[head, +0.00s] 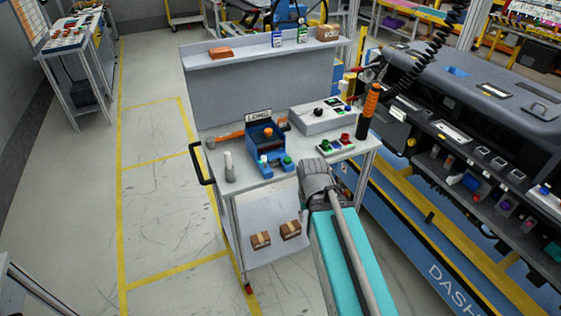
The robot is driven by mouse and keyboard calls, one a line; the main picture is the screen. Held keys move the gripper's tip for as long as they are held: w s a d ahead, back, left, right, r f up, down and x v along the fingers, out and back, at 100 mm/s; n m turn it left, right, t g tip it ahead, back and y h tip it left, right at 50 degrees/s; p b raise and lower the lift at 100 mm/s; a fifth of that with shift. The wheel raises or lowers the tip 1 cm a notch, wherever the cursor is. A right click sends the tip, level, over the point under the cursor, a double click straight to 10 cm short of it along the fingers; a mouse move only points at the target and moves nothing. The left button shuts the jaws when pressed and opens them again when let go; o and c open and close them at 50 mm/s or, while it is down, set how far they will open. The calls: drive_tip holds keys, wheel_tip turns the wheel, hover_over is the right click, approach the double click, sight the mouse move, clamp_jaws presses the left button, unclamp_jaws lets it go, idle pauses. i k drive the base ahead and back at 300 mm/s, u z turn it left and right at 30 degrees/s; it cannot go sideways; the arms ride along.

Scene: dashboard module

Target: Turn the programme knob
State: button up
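A light grey control box (325,119) stands on the back right of the grey workbench top (215,143). A black round knob (318,111) sits on its top, and smaller dark and coloured controls are to its right. Which one is the programme knob, and where it points, is too small to tell. My arm reaches up from the bottom, and its grey joint ends at the bench's front edge, in front of the box. I cannot make out my gripper's fingers; they are not in view.
A blue fixture (261,146) with an orange top stands left of the box. A small button panel (336,146) lies in front of it, and an orange-handled tool (370,104) stands at right. A grey cylinder (229,166) is at left. The dashboard line borders the right.

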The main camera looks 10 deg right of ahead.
sight(318, 111)
drive_tip(key=k, duration=0.65)
drive_tip(key=z, duration=0.3)
drive_tip(key=i, duration=0.5)
drive_tip(key=z, duration=0.5)
drive_tip(key=i, duration=1.15)
drive_tip(key=u, duration=0.75)
